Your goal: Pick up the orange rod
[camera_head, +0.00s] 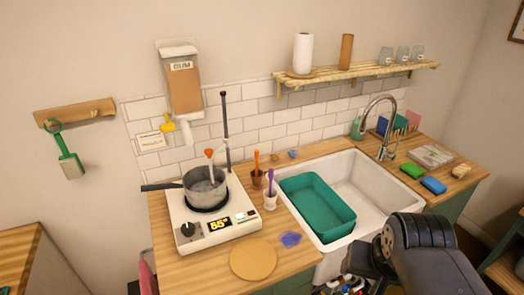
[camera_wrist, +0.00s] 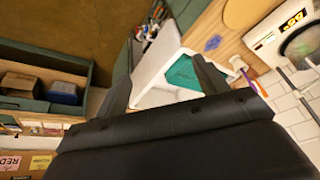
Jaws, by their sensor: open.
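The orange rod (camera_head: 257,158) stands upright in a small brown cup (camera_head: 257,179) on the wooden counter, between the hot plate and the sink in the head view. A purple rod (camera_head: 270,180) stands in a white cup (camera_head: 270,200) just in front of it. My gripper (camera_wrist: 162,55) is open and empty in the wrist view, with the sink beyond its fingers. In the head view my dark arm is at the lower right, well away from the orange rod. In the wrist view the rods are small, at the right beyond one finger.
A pot (camera_head: 205,186) with an orange-topped stirrer sits on the hot plate (camera_head: 214,226), left of the cups. The white sink (camera_head: 372,195) holds a teal basin (camera_head: 318,207) to their right. A round board (camera_head: 253,259) and a blue blot (camera_head: 290,239) lie in front.

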